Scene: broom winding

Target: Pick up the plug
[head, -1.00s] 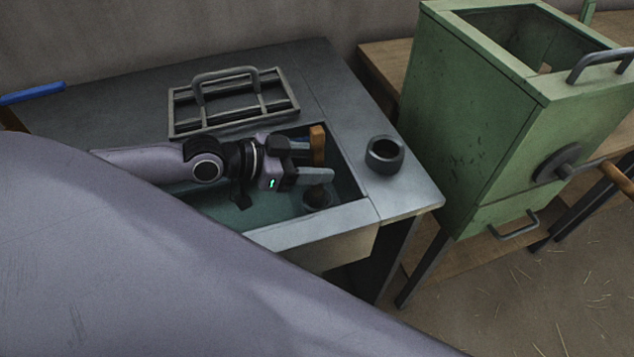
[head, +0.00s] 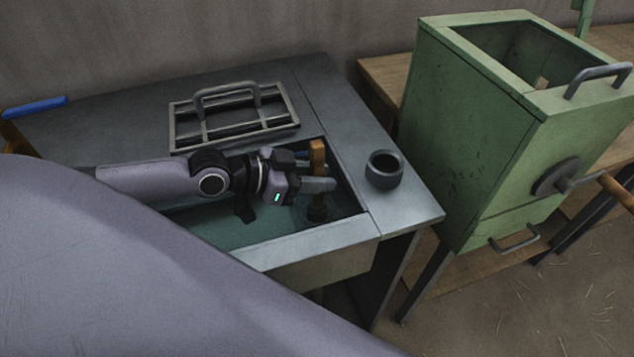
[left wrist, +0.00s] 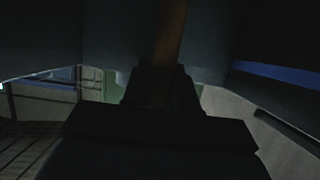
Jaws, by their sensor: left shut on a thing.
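The plug has an upright orange-brown wooden handle (head: 317,152) and a dark lower end (head: 317,213), inside the sink basin (head: 215,222). My left gripper (head: 316,178) reaches into the basin from the left and is shut on the handle. The fingers cover the plug's middle in the head view. The left wrist view is dark, with the brown handle (left wrist: 168,50) standing between the fingers. I cannot tell whether the plug's lower end touches the basin floor. My right gripper is not in view.
A dark round cup (head: 384,170) stands on the metal table right of the basin. A grey rack with a handle (head: 235,112) lies behind the basin. A green box with a crank (head: 480,130) stands at the right. A blue bar (head: 38,106) lies far left.

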